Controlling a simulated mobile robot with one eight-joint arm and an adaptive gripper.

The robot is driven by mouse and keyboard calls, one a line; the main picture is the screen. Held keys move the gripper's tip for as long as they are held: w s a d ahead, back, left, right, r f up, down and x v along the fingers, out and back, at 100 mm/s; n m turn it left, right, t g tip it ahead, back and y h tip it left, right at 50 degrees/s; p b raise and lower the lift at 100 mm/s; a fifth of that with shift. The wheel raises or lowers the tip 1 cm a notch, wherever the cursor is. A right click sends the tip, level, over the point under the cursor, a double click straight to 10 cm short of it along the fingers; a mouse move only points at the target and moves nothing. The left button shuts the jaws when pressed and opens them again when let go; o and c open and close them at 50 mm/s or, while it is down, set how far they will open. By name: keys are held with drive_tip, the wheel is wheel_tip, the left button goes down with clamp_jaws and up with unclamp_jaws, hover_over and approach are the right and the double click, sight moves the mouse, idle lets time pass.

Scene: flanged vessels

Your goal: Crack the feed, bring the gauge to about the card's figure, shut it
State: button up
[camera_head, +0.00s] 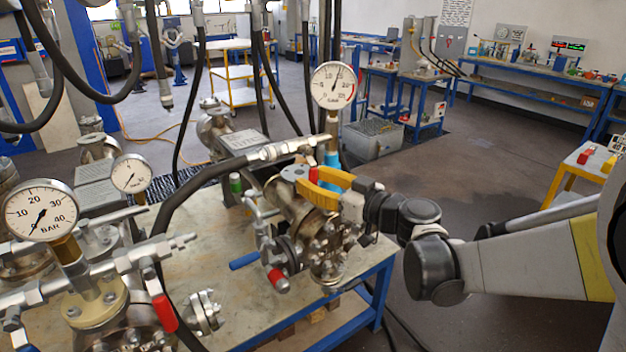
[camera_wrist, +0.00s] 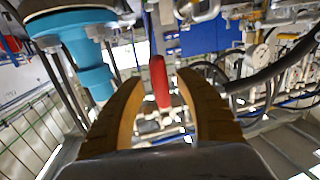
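The round white gauge (camera_head: 334,85) stands on the middle vessel (camera_head: 310,225), above a blue fitting (camera_head: 332,172). Its needle points roughly upward; the exact figure is too small to read. The blue fitting is large at left in the wrist view (camera_wrist: 85,50). My gripper (camera_head: 312,185) has yellow fingers, spread apart near the blue fitting. A red handle (camera_wrist: 160,82) shows between the fingertips in the wrist view, with gaps on both sides; contact is not visible. A grey placard (camera_head: 249,142) lies behind the vessel; its text is unreadable.
A blue lever (camera_head: 245,261) and a red-tipped lever (camera_head: 278,281) stick out at the vessel's front. Left vessels carry a larger gauge (camera_head: 40,210) and a smaller gauge (camera_head: 131,173). A black hose (camera_head: 190,195) crosses the bench. Open floor (camera_head: 480,190) lies at right.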

drive_tip(key=shift+s, duration=0.1)
drive_tip(key=v, duration=1.2)
drive_tip(key=shift+a, duration=0.1)
drive_tip(key=s+a+f+m+g+h, duration=0.1)
drive_tip(key=s+f+m+g+h, duration=0.15)
drive_tip(key=s+f, duration=0.2)
drive_tip(key=s+d+f+m+g+h, duration=0.1)
drive_tip(key=s+d+f+m+h, duration=0.2)
drive_tip(key=s+d+h, duration=0.2)
drive_tip(key=s+d+f+m+g+h, duration=0.1)
drive_tip(key=s+d+f+m+h, duration=0.2)
drive_tip(key=s, duration=0.6)
drive_tip(key=d+h, duration=0.2)
drive_tip(key=shift+d+m+g, duration=0.35)
drive_tip(key=shift+d, duration=0.05)
